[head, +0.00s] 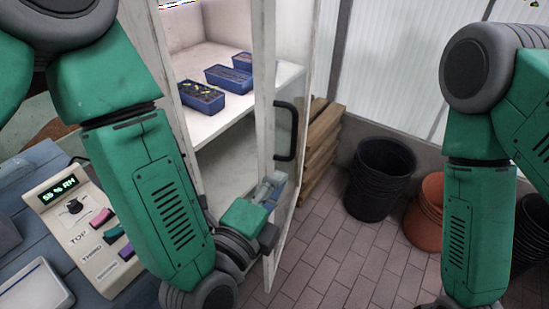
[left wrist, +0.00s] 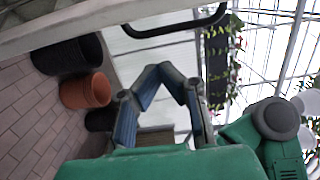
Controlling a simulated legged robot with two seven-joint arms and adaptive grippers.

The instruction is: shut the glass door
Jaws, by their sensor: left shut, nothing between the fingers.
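The glass door (head: 264,62) has a worn white frame and stands open, swung out from a white cabinet. Its black bar handle (head: 291,131) is on the frame, and the handle also shows at the top of the left wrist view (left wrist: 175,30). My left gripper (head: 272,186) is just below the handle, overlapping the door frame in the head view; whether it touches the frame is unclear. In the left wrist view its fingers (left wrist: 166,72) are closed and empty, with the handle beyond their tips. My right gripper is out of view; only its arm shows.
Blue seed trays (head: 202,97) sit on the cabinet shelf (head: 215,123). A control box (head: 90,225) stands at the left. Black pots (head: 380,178), terracotta pots (head: 424,212) and stacked wooden crates (head: 322,140) are beyond the door. Some brick floor (head: 335,250) is clear.

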